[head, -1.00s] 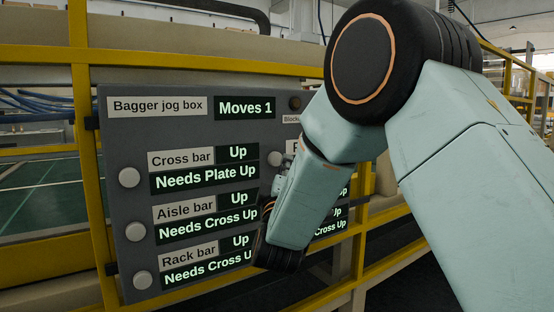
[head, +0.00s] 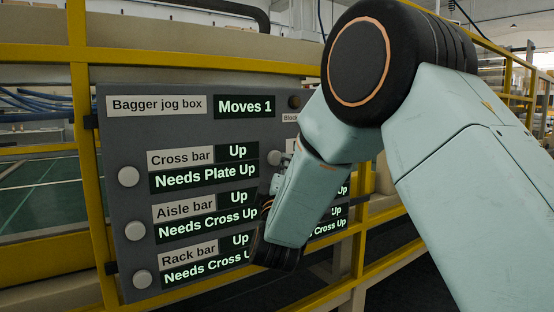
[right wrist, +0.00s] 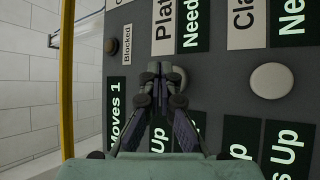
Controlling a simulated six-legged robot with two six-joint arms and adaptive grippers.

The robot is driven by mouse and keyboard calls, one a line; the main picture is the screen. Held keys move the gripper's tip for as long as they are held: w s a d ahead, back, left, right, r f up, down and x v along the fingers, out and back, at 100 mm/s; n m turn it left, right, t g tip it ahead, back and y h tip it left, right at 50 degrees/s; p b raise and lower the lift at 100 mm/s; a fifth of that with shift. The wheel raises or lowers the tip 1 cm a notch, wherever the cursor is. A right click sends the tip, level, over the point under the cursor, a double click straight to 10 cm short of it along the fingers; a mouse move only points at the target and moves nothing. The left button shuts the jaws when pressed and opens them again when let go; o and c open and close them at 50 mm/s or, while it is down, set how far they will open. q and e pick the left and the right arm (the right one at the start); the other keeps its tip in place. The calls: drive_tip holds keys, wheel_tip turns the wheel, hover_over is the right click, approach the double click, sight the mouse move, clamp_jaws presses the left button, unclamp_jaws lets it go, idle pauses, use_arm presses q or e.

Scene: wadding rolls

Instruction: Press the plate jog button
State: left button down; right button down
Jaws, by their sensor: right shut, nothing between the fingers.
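The grey jog box (head: 200,130) hangs upright on a yellow rail in the head view. Its plate button (head: 274,158) is a pale round knob in the second column, partly hidden by my right arm. In the right wrist view the plate button (right wrist: 179,80) shows behind the fingertips, below the sideways "Plat" label (right wrist: 163,25). My right gripper (right wrist: 160,70) is shut and empty, its tips in front of the button's left part; I cannot tell whether they touch. In the head view only a little of the right gripper (head: 276,184) shows. My left gripper is out of view.
Cross bar (head: 128,176), aisle bar (head: 136,231) and rack bar (head: 142,280) buttons line the box's left side. Another button (right wrist: 271,80) sits beside the "Cla" label. The display reads "Moves 1" (head: 244,106). Yellow rails (head: 78,150) surround the box.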

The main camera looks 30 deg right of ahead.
drive_tip(key=shift+w, duration=0.15)
idle(0.5)
drive_tip(key=shift+w+a, duration=0.1)
drive_tip(key=shift+w, duration=0.2)
drive_tip(key=shift+w+p, duration=0.4)
drive_tip(key=shift+w, duration=0.1)
idle(1.0)
drive_tip(key=shift+s, duration=0.95)
drive_tip(key=shift+s+d+p, duration=0.15)
drive_tip(key=shift+s+p, duration=0.15)
drive_tip(key=shift+s, duration=0.95)
drive_tip(key=shift+s+d+p, duration=0.1)
drive_tip(key=shift+s+p, duration=0.2)
drive_tip(key=shift+s, duration=0.9)
